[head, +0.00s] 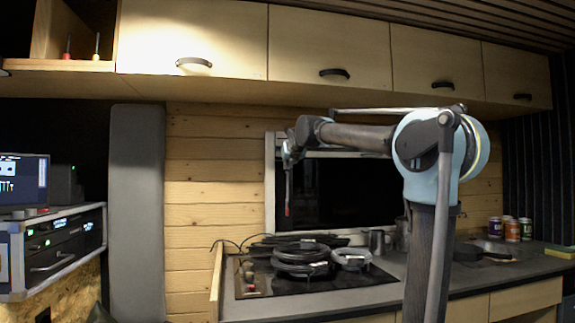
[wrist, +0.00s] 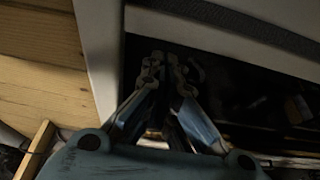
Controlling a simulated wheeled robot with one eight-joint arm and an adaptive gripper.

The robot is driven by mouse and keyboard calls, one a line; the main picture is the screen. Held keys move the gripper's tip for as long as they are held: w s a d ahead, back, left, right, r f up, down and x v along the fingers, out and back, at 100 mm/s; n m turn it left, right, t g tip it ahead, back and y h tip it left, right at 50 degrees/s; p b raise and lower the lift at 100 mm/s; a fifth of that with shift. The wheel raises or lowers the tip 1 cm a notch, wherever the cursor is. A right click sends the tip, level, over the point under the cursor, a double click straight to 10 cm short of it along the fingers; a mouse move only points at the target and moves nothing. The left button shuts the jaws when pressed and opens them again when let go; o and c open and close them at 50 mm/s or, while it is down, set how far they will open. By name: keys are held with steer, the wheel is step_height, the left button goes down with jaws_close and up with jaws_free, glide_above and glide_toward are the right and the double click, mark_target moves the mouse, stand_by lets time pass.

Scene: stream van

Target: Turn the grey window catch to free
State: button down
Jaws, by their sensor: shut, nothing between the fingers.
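The window (head: 345,198) is a dark pane in a pale frame (head: 270,190) on the wooden back wall. My gripper (head: 287,158) is at the frame's upper left corner, small and seen from the side. In the wrist view my gripper (wrist: 165,68) is shut and empty, its fingertips over the dark pane just inside the frame corner (wrist: 112,22). I cannot make out the grey catch for certain. A small dark curved shape lies just right of the fingertips. A thin upright rod with a red end (head: 287,210) shows below my gripper in the head view.
Wall cabinets (head: 330,50) overhang the window. Below it, coiled black cables (head: 300,252) lie on the hob (head: 245,290), with a metal jug (head: 377,242) to the right. A tall grey panel (head: 137,205) and an equipment rack (head: 60,250) stand left.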

mark_target(283, 170)
steer(key=shift+x, duration=2.5)
